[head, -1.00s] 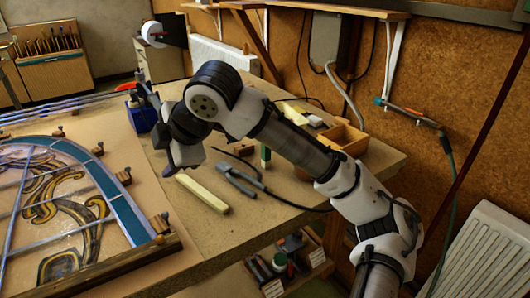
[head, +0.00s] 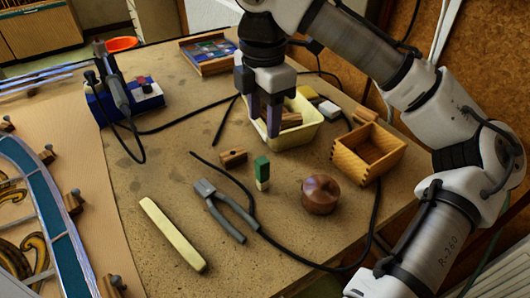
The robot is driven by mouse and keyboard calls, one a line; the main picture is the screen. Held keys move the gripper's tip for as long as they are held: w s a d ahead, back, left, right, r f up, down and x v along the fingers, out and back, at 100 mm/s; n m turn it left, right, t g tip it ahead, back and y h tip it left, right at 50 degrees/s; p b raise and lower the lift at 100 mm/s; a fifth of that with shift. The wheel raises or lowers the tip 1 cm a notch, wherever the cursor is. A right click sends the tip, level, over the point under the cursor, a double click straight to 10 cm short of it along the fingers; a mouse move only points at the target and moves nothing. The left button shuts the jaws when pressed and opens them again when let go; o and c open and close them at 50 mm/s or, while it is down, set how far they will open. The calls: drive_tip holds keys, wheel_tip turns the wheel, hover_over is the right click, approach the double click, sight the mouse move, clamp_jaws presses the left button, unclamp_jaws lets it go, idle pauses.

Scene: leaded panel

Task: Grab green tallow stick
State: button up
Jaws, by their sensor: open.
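The green tallow stick (head: 262,169) stands upright on the bench, green on its upper part and cream at its base. My gripper (head: 263,121) points down with its two fingers apart and nothing seen between them. In the picture it is above and behind the stick, in front of the cream tub (head: 309,133), part of which it hides. I cannot tell whether the fingertips are over the tub or just in front of it.
Near the stick are a small wooden block (head: 233,158), pliers (head: 226,209) and a round brown wooden object (head: 320,195). A pale bar (head: 172,235) lies left, an open wooden box (head: 368,153) right. A soldering iron stand (head: 125,98) is at back left. Black cables cross the bench.

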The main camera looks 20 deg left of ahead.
sight(262, 160)
wheel_tip(262, 160, down, 8)
drive_tip(key=shift+r, duration=0.1)
drive_tip(key=shift+s+a+f+p, duration=0.15)
drive_tip(key=shift+f+p, duration=0.2)
drive_tip(key=shift+f, duration=1.15)
drive_tip(key=shift+s+d+f+p, duration=0.1)
drive_tip(key=shift+f+p, duration=0.25)
drive_tip(key=shift+f, duration=1.1)
clamp_jaws()
drive_tip(key=shift+r, duration=0.1)
